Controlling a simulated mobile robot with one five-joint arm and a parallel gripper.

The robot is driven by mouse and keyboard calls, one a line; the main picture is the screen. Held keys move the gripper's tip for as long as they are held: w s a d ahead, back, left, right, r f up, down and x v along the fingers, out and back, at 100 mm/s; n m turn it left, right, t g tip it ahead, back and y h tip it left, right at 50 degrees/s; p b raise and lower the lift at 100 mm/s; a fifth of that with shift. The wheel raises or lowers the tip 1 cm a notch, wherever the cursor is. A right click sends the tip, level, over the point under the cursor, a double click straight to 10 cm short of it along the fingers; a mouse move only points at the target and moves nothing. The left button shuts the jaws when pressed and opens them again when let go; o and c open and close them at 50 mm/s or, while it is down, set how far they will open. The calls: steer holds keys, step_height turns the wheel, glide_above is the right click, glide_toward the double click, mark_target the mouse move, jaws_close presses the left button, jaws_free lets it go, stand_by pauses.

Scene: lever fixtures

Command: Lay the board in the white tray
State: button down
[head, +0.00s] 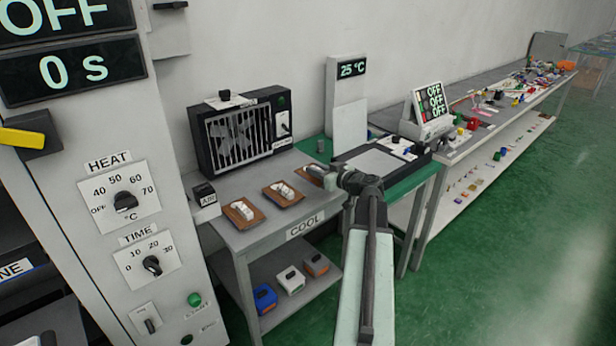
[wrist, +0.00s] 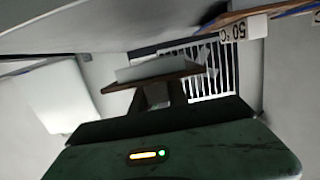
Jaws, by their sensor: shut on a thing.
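My gripper (head: 333,183) is at the right end of the grey COOL table in the head view. It is shut on a brown board (head: 313,172), partly hidden by the gripper. In the wrist view the board (wrist: 150,82) shows nearly edge-on, with a pale block on top, held between the dark fingers (wrist: 158,98). A flat white panel in a dark frame (head: 374,163), on the green table to the right, may be the white tray; its rim is hard to tell. The gripper is left of it, apart from it.
Two more brown boards with white blocks, the left one (head: 242,212) and the middle one (head: 283,193), lie on the grey table. A fan box (head: 240,137) stands behind them. A 25 °C post (head: 347,95) and an OFF display (head: 430,110) stand beyond. A control cabinet (head: 125,200) is at left.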

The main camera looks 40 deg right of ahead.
steer(key=shift+w+d+f, duration=0.1)
steer(key=shift+w+d, duration=0.1)
steer(key=shift+w, duration=0.45)
steer(key=f+b, duration=0.3)
steer(key=b, duration=0.1)
steer(key=shift+s+d+f, duration=0.15)
steer(key=shift+d+f, duration=0.05)
steer(key=shift+f, duration=0.2)
steer(key=shift+w+a+r, duration=0.1)
steer(key=shift+w+a, duration=0.15)
steer(key=shift+a, duration=0.05)
steer(key=shift+f, duration=0.2)
steer(key=c, duration=1.3)
jaws_free()
steer(key=shift+r, duration=0.1)
